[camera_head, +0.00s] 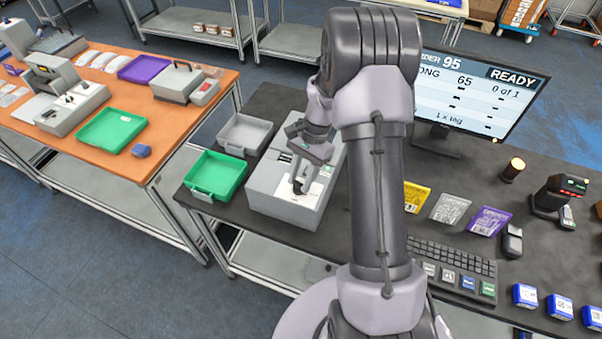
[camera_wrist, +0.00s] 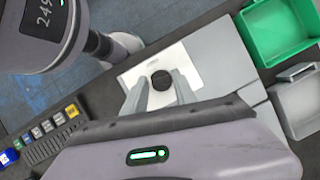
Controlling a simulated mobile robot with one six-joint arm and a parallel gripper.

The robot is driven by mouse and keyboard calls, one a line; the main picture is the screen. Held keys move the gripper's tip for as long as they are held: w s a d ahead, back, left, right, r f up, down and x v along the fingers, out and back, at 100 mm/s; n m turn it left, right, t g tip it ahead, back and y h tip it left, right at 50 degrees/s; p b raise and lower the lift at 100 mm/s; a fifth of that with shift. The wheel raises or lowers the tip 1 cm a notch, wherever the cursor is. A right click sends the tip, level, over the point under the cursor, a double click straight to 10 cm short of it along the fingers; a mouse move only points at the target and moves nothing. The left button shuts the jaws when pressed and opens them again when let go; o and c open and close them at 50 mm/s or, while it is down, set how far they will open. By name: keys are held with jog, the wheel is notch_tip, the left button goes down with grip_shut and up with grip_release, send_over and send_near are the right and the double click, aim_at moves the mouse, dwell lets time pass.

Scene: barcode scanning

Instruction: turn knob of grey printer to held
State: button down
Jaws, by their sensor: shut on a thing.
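The grey printer (camera_head: 272,207) stands on the dark table, left of my arm in the head view. It also shows in the wrist view (camera_wrist: 222,62), with a white label panel (camera_wrist: 192,52) on its face. The round black knob (camera_wrist: 161,80) sits on that panel. My gripper (camera_head: 299,186) is down at the panel, with one finger on each side of the knob, shut on it.
A green tray (camera_head: 217,172) and a grey tray (camera_head: 245,133) stand left of the printer. A monitor (camera_head: 475,98) reading READY stands behind my arm. The keyboard (camera_head: 450,262), coloured packets and blue boxes (camera_head: 559,306) lie to the right.

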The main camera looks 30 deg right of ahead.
jog(key=shift+w+n+g+p, duration=0.1)
jog(key=shift+n+g+p, duration=0.55)
jog(key=shift+n, duration=0.95)
jog(key=shift+h, duration=0.3)
jog(key=c, duration=1)
grip_release()
jog(key=p+v, duration=0.3)
jog(key=v, duration=1.4)
jog(key=shift+r+p, duration=0.2)
jog(key=shift+p, duration=0.2)
jog(key=shift+d, duration=0.1)
